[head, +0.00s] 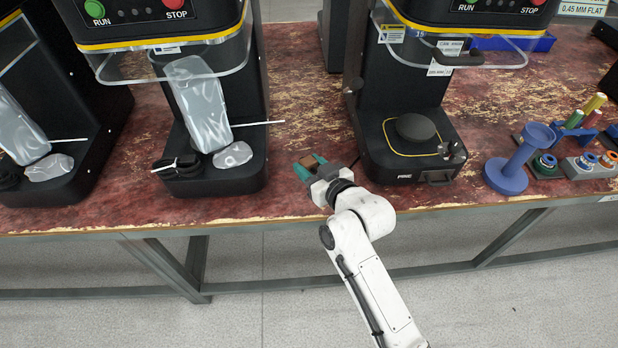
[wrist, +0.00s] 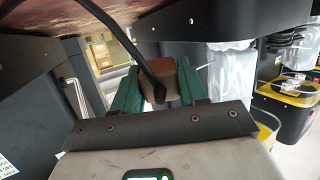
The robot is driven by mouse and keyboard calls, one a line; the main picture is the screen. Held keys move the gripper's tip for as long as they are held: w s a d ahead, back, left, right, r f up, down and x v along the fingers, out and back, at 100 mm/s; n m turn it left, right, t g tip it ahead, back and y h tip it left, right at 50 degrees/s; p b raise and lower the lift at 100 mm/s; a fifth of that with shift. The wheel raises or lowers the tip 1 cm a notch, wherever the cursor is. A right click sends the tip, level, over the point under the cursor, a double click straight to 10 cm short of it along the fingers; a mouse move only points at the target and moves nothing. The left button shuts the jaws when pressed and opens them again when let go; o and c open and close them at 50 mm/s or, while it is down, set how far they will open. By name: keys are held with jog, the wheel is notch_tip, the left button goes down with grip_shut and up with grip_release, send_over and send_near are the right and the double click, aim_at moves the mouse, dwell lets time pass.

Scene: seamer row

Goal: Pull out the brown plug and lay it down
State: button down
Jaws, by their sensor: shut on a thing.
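My gripper (head: 307,165) is low over the front part of the worn red table, between two black machines. Its green fingers are shut on the brown plug (head: 309,161), which shows only as a small brown patch between them. In the wrist view the plug (wrist: 160,84) is a brown block between the two green fingers (wrist: 157,78). A black cable (wrist: 134,47) runs across the view to the plug. I see no socket around the plug, and its far end is hidden.
The right machine (head: 412,145) has a round black pad on its base. The left machine (head: 215,178) holds a clear bag and a white stick. A blue spool (head: 508,172) stands at the right. Some bare table (head: 300,115) lies behind my gripper.

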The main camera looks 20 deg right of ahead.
jog(key=shift+w+f, duration=0.25)
notch_tip(320, 180, down, 7)
jog(key=b, duration=0.6)
jog(key=shift+d+r, duration=0.1)
jog(key=shift+d, duration=0.05)
jog(key=c, duration=0.5)
grip_release()
jog(key=shift+s, duration=0.1)
jog(key=v, duration=1)
jog(key=shift+s+r, duration=0.25)
jog(key=shift+s, duration=0.05)
